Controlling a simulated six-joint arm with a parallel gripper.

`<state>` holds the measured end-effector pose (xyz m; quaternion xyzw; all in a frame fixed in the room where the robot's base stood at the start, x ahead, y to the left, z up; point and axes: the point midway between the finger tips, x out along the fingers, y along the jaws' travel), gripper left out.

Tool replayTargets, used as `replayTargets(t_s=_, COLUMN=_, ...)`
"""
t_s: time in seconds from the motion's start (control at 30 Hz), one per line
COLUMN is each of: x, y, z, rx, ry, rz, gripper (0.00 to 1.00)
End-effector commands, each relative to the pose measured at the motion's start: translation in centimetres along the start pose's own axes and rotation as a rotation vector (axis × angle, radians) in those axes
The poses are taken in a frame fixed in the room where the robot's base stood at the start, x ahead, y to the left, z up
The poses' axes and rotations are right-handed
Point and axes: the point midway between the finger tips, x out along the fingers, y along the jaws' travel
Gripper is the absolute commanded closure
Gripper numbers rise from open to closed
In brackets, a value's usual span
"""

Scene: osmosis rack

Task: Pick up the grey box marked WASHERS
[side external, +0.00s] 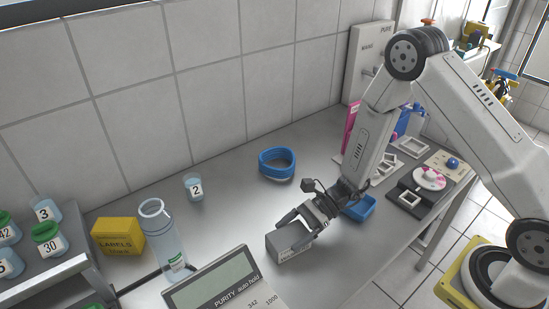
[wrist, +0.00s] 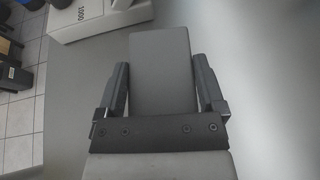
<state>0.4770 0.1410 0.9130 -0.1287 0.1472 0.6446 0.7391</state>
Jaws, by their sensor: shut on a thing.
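The grey box (side external: 285,245) is on or just above the metal bench near its front, behind the purity meter; I cannot tell whether it touches the bench. Faint lettering shows on its front but is too small to read. My gripper (side external: 298,224) reaches down to it from the upper right and is shut on it. In the wrist view, the plain top of the grey box (wrist: 160,70) lies between the two dark fingers of my gripper (wrist: 162,85), one on each long side.
A purity meter (side external: 225,282) stands at the front, close to the box. A clear bottle (side external: 165,240), a yellow LABELS box (side external: 118,236) and a cup marked 2 (side external: 194,187) stand left. A blue coil (side external: 277,163) lies behind. A blue tray (side external: 359,208) is right. Bench between coil and box is clear.

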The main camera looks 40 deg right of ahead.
Motion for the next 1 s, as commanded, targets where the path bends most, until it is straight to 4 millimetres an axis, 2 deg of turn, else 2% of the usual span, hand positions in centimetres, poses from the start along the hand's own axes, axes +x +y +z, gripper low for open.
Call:
replayTargets(t_s=0.47, x=-0.4, y=-0.1, z=1.0, rx=-0.003, ry=-0.001, rz=-0.001, gripper=0.77)
replayTargets(t_s=1.0, x=-2.7, y=0.0, z=6.5, rx=-0.003, ry=-0.001, rz=0.000, gripper=0.77)
